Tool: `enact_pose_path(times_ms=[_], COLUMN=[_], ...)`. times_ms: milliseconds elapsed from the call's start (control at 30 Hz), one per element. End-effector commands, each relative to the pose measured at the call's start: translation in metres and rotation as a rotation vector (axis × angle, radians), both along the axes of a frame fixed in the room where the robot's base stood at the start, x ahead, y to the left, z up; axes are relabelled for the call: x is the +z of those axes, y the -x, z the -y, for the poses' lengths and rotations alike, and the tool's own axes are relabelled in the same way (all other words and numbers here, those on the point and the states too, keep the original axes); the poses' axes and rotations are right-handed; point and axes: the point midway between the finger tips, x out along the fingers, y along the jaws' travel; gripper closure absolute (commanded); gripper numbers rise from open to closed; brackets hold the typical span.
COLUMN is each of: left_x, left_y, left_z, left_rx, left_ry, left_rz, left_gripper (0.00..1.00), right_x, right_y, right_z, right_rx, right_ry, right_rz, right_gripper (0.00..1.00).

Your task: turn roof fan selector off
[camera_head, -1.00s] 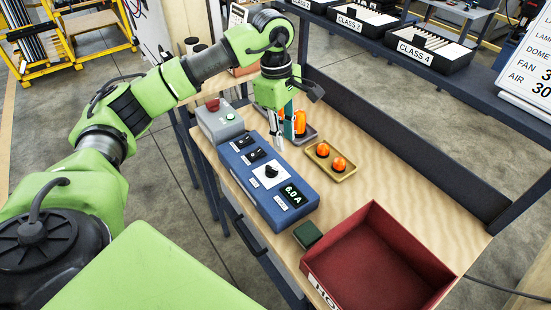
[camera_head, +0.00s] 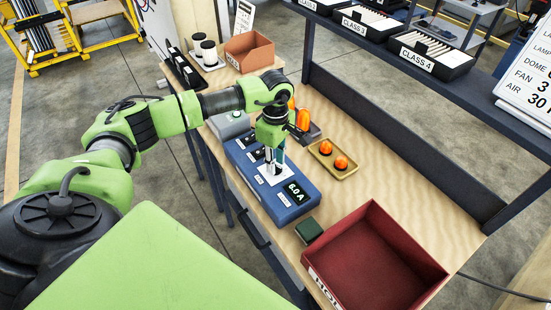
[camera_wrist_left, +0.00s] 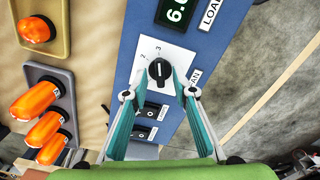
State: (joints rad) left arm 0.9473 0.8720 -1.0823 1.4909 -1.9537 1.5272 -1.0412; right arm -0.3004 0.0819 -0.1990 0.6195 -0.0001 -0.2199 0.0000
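The blue control box (camera_head: 290,208) stands on the wooden bench. Its roof fan selector is a black round knob (camera_wrist_left: 159,70) with a white line, on a white plate (camera_wrist_left: 148,48) with numbers. In the left wrist view the line runs roughly up and down the picture, and I cannot tell which end points. My left gripper (camera_head: 272,170) is over the white plate and hides the knob in the head view. My right gripper is not in view.
Two black rocker switches (camera_wrist_left: 148,121) sit beside the selector, and a lit display (camera_head: 293,191) reads 6.0 A. A yellow tray (camera_head: 323,165) with orange lamps, a grey tray (camera_wrist_left: 43,75) with more lamps, a green block (camera_head: 309,230) and a red bin (camera_head: 413,285) are nearby.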

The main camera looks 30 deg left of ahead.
Motion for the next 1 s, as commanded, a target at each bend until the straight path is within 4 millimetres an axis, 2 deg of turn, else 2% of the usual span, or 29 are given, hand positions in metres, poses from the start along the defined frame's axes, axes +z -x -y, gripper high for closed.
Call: enact_pose_path(times_ms=[333,367,433,467,767,1000], left_x=[-0.0061,-0.0060,-0.0059,-0.0058,-0.0058,-0.0069], left_y=[0.0002,0.0002,0.0002,0.0002,0.0000,-0.0004], left_z=[0.0000,0.0000,0.0000,0.0000,-0.0001,-0.0004], left_rx=[0.000,0.000,0.000,0.000,0.009,0.090], left_ry=[0.000,0.000,0.000,0.000,0.000,0.000], left_rz=[0.000,0.000,0.000,0.000,0.000,0.002], left_gripper=[0.75,0.78,0.96,1.00,1.00,1.00], right_x=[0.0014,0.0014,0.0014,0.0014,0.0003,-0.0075], right_y=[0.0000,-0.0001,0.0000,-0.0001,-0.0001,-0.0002], right_z=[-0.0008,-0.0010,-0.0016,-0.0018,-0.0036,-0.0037], right_rx=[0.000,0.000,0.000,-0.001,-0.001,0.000], right_ry=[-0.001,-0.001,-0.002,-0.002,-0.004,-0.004], right_rz=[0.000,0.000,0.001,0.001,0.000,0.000], right_gripper=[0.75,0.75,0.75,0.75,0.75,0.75])
